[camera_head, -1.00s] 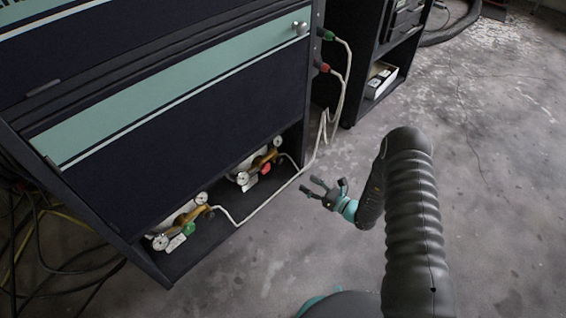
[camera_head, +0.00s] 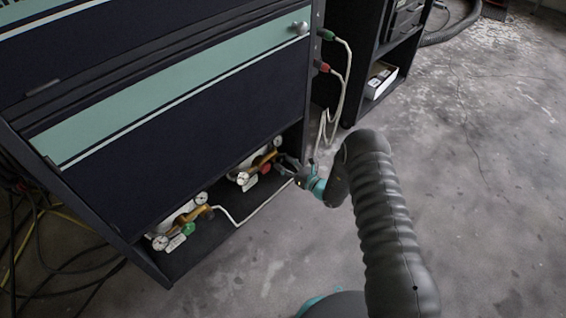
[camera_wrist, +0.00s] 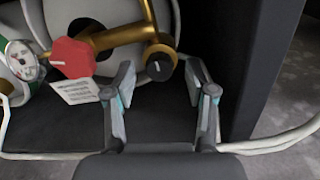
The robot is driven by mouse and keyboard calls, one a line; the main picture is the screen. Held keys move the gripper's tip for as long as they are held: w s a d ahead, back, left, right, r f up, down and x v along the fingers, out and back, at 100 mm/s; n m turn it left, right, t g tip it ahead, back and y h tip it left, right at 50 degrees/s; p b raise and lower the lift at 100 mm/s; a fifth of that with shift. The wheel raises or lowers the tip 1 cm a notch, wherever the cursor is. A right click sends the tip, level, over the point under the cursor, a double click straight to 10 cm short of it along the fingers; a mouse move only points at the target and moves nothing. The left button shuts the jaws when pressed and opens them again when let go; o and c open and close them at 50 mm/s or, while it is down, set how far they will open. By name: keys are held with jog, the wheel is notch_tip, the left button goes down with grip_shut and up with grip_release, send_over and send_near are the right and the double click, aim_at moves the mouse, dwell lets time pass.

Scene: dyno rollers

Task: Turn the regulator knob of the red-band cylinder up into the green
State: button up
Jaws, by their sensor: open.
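The cylinder with red fittings (camera_head: 244,177) lies in the low bay of the cabinet, the farther of two. In the wrist view its pale body (camera_wrist: 108,12) carries a brass regulator (camera_wrist: 122,36), a red faceted knob (camera_wrist: 72,57) and a dial gauge (camera_wrist: 22,60) at the left edge. A round black knob with a light mark (camera_wrist: 159,68) sits at the brass regulator's near end. My gripper (camera_wrist: 160,76) is open, one finger to each side of the black knob, without visible contact. In the head view my gripper (camera_head: 287,164) is at the bay's right end.
A second cylinder with a green knob (camera_head: 189,229) lies nearer in the bay. A white hose (camera_head: 245,215) runs along the bay's front edge. A dark upright panel (camera_wrist: 228,60) stands close right of my gripper. Open floor (camera_head: 480,200) lies to the right.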

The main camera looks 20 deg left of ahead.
jog(key=shift+w+a, duration=0.15)
jog(key=shift+a, duration=0.35)
grip_shut()
